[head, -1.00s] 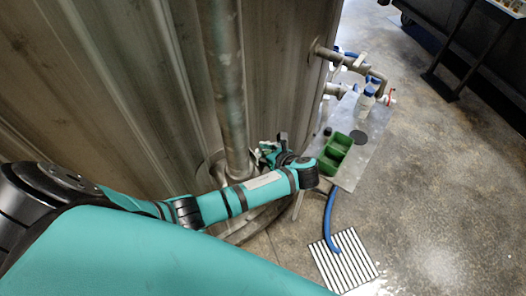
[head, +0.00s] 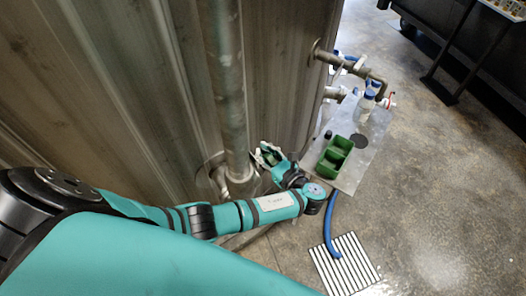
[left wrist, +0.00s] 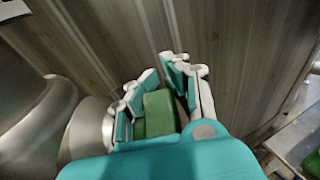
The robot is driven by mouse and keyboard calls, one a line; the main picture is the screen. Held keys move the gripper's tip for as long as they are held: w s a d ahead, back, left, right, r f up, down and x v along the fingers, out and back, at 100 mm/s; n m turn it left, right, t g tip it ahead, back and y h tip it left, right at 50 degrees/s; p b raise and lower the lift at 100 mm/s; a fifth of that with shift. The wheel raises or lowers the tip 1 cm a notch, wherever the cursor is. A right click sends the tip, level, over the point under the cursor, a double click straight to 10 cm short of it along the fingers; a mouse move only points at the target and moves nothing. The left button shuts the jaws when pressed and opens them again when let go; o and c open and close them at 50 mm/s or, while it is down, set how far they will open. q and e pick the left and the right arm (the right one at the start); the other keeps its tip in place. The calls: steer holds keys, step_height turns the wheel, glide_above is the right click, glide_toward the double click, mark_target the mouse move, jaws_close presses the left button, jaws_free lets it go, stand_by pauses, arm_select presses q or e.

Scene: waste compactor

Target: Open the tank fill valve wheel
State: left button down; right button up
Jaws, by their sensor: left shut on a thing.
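My left gripper (head: 264,154) is beside the steel pipe (head: 230,110) low at the corrugated wall. In the head view the wheel cannot be made out clearly behind the gripper. My right gripper is in neither view.
A blue hose (head: 329,228) runs down to a floor grate (head: 345,268). The concrete floor at right is open.

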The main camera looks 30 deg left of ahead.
arm_select(q)
steer(key=shift+s+d+f, duration=0.2)
steer(key=shift+d+f, duration=0.1)
steer(key=c, duration=1.7)
jaws_free()
steer(key=shift+o, duration=1.3)
steer(key=shift+d+r, duration=0.1)
steer(key=shift+r, duration=0.05)
steer(key=v, duration=1.2)
